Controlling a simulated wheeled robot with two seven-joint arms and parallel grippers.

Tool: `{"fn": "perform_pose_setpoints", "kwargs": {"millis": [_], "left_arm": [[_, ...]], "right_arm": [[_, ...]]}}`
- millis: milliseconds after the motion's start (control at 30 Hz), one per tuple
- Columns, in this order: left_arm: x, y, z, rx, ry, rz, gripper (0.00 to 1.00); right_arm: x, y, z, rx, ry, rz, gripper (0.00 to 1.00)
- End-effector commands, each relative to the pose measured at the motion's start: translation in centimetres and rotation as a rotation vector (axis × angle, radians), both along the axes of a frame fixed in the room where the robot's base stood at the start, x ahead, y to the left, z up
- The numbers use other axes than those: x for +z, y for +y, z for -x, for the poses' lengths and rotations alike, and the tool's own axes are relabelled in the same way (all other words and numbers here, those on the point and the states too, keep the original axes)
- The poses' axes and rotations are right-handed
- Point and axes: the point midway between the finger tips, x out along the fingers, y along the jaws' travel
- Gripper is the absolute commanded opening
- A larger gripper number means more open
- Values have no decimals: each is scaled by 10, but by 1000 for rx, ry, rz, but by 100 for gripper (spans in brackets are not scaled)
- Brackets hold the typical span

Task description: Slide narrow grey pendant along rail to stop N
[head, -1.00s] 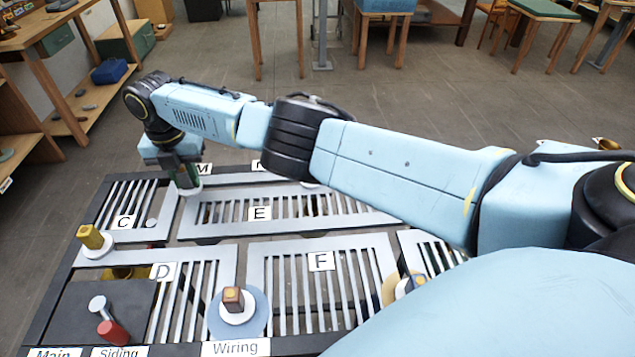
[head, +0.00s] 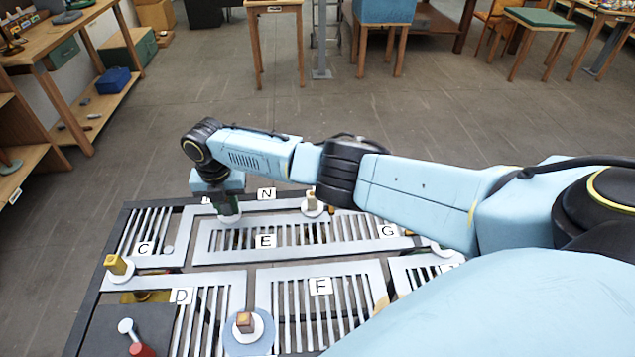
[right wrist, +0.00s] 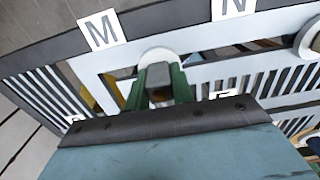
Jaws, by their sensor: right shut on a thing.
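The narrow grey pendant (right wrist: 158,97) shows in the right wrist view as a grey block on a pale round base, between the green fingers. My right gripper (head: 229,208) is shut on it and stands over the far rail. It also shows in the right wrist view (right wrist: 158,85). In the head view the gripper hides most of the pendant. The stop N label (head: 266,194) lies to the right of the gripper, and it also shows in the right wrist view (right wrist: 232,7). The M label (right wrist: 101,30) is to the left. My left gripper is out of view.
A tan pendant (head: 312,201) on a white disc stands on the far rail right of N. A yellow pendant (head: 118,265) stands near C, and a brown block (head: 245,322) on a white and blue disc stands left of F. The rail between my gripper and N looks clear.

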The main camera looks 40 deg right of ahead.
Motion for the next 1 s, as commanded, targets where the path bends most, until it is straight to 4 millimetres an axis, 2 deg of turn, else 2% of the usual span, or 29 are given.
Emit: {"fn": "perform_pose_setpoints", "kwargs": {"millis": [33, 500, 900, 933, 1000], "left_arm": [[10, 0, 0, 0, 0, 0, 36], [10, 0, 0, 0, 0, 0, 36], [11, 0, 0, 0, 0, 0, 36], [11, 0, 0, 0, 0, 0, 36], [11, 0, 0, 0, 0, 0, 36]], "right_arm": [[3, -5, 4, -1, 4, 2, 4], [-1, -44, 28, -1, 2, 2, 4], [-1, -51, 34, -1, 2, 1, 4], [-1, -51, 34, -1, 2, 1, 26], [-1, -51, 34, -1, 2, 1, 35]]}}
